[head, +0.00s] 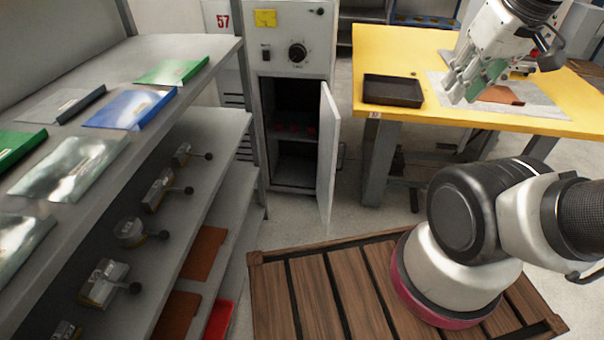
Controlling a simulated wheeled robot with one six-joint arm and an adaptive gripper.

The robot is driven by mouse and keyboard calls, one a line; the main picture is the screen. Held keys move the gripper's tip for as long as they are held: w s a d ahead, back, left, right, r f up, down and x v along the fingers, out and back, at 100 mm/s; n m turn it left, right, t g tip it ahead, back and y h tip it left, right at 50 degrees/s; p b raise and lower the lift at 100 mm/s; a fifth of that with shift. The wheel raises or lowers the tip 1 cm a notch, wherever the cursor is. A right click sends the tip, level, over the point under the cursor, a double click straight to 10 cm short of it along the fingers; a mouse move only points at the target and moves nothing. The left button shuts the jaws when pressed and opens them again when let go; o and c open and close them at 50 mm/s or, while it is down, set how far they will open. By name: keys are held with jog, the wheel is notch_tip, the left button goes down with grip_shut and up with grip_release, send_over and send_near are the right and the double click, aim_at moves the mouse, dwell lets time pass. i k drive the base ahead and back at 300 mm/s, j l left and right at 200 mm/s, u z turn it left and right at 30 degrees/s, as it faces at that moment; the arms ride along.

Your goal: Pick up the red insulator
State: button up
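Several small red pieces, which look like red insulators (295,128), sit on an inner shelf of the open grey cabinet (291,55) in the middle of the head view. They are small and in shadow, so their shape is unclear. My gripper (461,92) is at the upper right, over the yellow table (430,45), well away from the cabinet. Its fingers point down toward a pale sheet (545,103). I cannot tell whether they are apart, or whether the green part between them is held.
The cabinet door (327,158) stands open toward me. A black tray (393,90) and a reddish-brown flat piece (502,95) are on the table. A grey shelf rack (222,125) with folders and tools fills the left.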

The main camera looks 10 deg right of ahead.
aim_at(278, 126)
jog(key=i+l+u, duration=0.1)
jog(key=l+u, duration=0.15)
jog(key=i+l+u, duration=0.1)
jog(key=l+u, duration=0.15)
jog(key=l, duration=0.25)
jog(key=l+u, duration=0.25)
jog(key=l, duration=0.8)
jog(key=k+l+u, duration=0.1)
jog(key=l, duration=0.65)
jog(key=k, duration=0.4)
jog(key=i+j+z, duration=0.15)
jog(key=j, duration=0.6)
jog(key=j+z, duration=0.15)
jog(key=j, duration=0.6)
jog(key=i+l, duration=0.15)
jog(key=i, duration=0.25)
jog(key=i+l, duration=0.15)
jog(key=i, duration=0.25)
